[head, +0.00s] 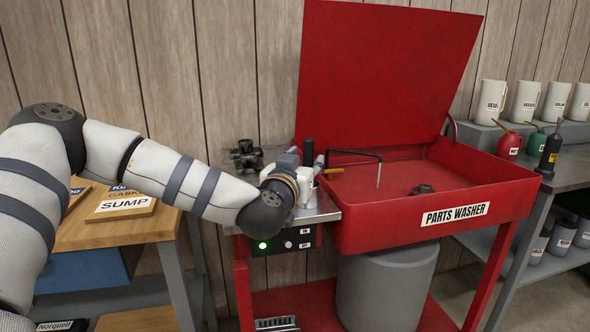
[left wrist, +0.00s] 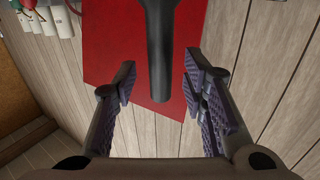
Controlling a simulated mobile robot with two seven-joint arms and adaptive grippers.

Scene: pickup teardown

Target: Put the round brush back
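My left gripper (head: 312,170) is at the metal side shelf on the left of the red parts washer (head: 350,232). In the left wrist view its two fingers (left wrist: 160,78) stand apart. A dark, rounded, tapering piece (left wrist: 160,45) lies between them, with a visible gap on each side. In the head view a black upright cylinder (head: 308,152) rises just behind the gripper; I cannot tell whether it is the same piece. The round brush is not clearly identifiable. A thin yellow-tipped rod (head: 333,171) shows beside the gripper. My right gripper is not in view.
The washer's red lid (head: 385,70) stands open behind its basin, where a black bent spout (head: 362,153) and a small dark part (head: 423,188) show. Dark metal parts (head: 246,155) lie behind my arm. A wooden bench (head: 115,230) is at left, a shelf with cans (head: 508,146) at right.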

